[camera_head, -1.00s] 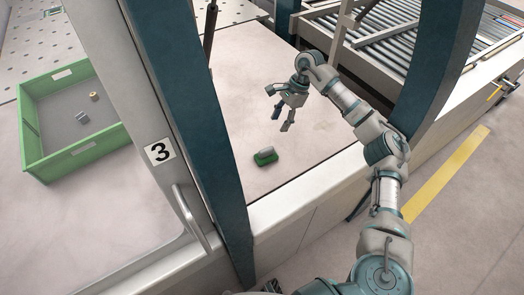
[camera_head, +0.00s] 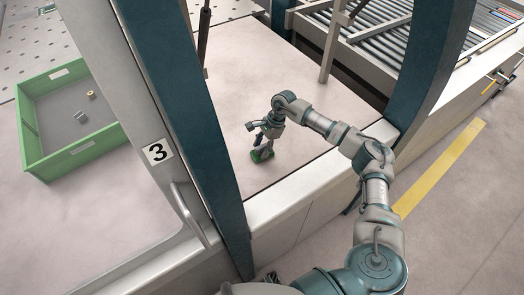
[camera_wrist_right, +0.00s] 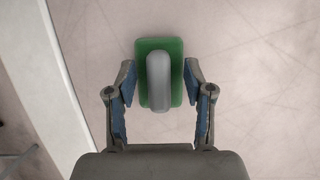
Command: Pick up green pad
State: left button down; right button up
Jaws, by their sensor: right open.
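The green pad (camera_head: 262,156) lies on the pale table surface between the blue posts in the head view, partly hidden by my right gripper (camera_head: 262,148). In the right wrist view the green pad (camera_wrist_right: 176,58) is a rounded rectangle with a grey handle (camera_wrist_right: 158,82) along its top. My right gripper (camera_wrist_right: 160,108) is open, with one blue-lined finger on each side of the pad's lower part. Gaps show between the fingers and the handle. My left gripper is not in view.
Blue posts (camera_head: 195,130) flank the opening. A roller conveyor (camera_head: 385,40) is at the back right. The table around the pad is clear.

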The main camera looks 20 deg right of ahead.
jog(key=shift+d, duration=0.15)
jog(key=shift+s+f, duration=0.1)
grip_shut()
